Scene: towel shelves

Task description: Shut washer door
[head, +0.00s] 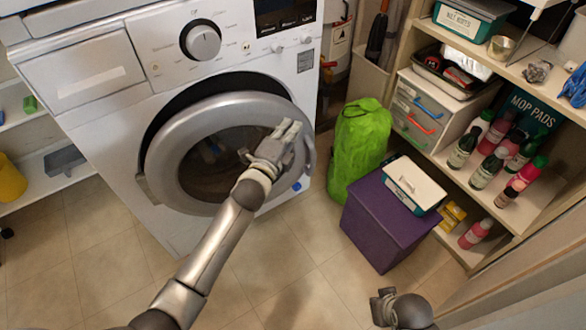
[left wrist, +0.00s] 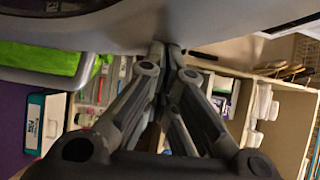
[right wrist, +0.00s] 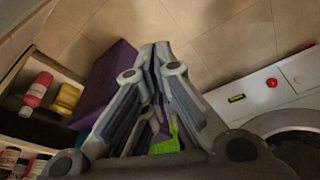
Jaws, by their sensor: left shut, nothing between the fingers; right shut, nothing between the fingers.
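The white washer (head: 100,85) stands at the upper left in the head view. Its round door (head: 168,165), a grey ring with dark glass, sits slightly away from the dark opening (head: 215,88), so it is ajar. My left gripper (head: 287,132) is shut and empty at the right part of the door's ring. In the left wrist view its fingertips (left wrist: 167,48) are close against a smooth grey surface; I cannot tell whether they touch. My right gripper (head: 383,298) is shut and empty, low in front of the purple bin. Its closed fingers show in the right wrist view (right wrist: 156,52).
A green bag (head: 357,150) stands right of the washer. A purple bin (head: 385,225) with a white-lidded box (head: 413,184) on it stands beside the shelves (head: 545,185) of bottles. The tiled floor (head: 290,270) in front of the washer is clear.

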